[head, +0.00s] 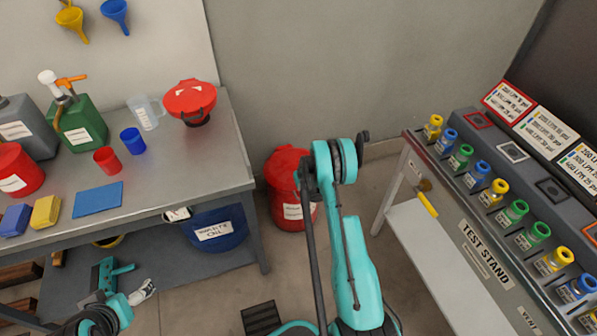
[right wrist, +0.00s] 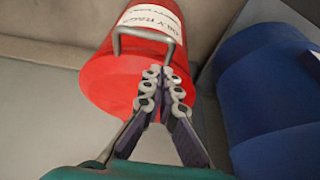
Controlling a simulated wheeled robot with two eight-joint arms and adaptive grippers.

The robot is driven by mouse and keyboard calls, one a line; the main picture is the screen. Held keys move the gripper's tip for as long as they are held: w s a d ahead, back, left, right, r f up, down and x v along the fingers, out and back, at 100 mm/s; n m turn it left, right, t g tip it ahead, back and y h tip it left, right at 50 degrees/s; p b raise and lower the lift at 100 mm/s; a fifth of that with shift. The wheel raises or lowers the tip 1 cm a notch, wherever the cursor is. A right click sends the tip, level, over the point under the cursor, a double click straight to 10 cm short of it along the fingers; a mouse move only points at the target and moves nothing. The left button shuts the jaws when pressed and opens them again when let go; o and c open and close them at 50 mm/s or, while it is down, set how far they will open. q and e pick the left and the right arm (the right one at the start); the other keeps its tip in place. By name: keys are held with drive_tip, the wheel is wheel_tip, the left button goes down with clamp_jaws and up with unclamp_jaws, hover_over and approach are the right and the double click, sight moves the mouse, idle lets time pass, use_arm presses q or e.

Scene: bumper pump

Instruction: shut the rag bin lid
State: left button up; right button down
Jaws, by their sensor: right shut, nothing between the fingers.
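The red rag bin (head: 284,205) stands on the floor between the bench and the test stand, partly behind my right arm. In the right wrist view the red bin (right wrist: 105,75) appears with its label upside down and a grey wire handle (right wrist: 145,34). I cannot tell clearly how far its lid is open. My right gripper (right wrist: 162,82) is shut and empty, in front of the bin near the handle; contact is unclear. In the head view its fingers are hidden. My left gripper (head: 143,291) is low at the left, away from the bin; its jaw state is unclear.
The grey bench (head: 200,150) is left of the bin, with a red funnel-like vessel (head: 190,98) at its corner. A blue waste oil tub (head: 215,232) sits under it and shows beside the bin in the right wrist view (right wrist: 270,90). The test stand (head: 470,235) is right.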

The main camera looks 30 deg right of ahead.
sight(301, 198)
drive_tip(key=f, duration=0.2)
drive_tip(key=s+f, duration=0.1)
drive_tip(key=f, duration=0.2)
drive_tip(key=shift+s+a+f, duration=0.1)
drive_tip(key=shift+f, duration=0.2)
